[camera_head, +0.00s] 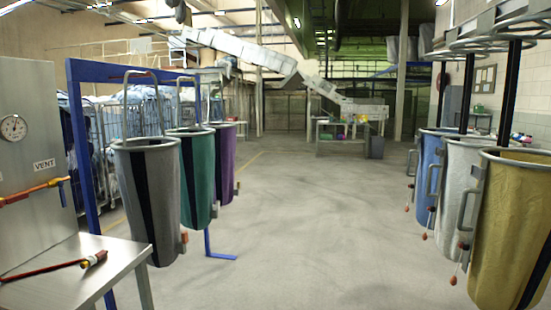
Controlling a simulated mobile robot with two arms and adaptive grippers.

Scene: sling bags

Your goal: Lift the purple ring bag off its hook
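The purple ring bag (225,163) hangs on the left, the farthest of three bags on a blue frame (78,135). Its ring opens at the top, and a handle rises from it toward the frame. The green bag (200,185) hangs in front of it and hides part of its left side. The grey bag (161,190) hangs nearest. The hook that bears the purple bag is too small to make out. Neither of my grippers shows in this view.
A steel table (85,265) with a red-handled tool stands at the near left. On the right hang a blue bag (427,170), a white bag (462,190) and a yellow bag (515,220). Wheeled cages with laundry stand behind the frame. The middle floor (310,220) is clear.

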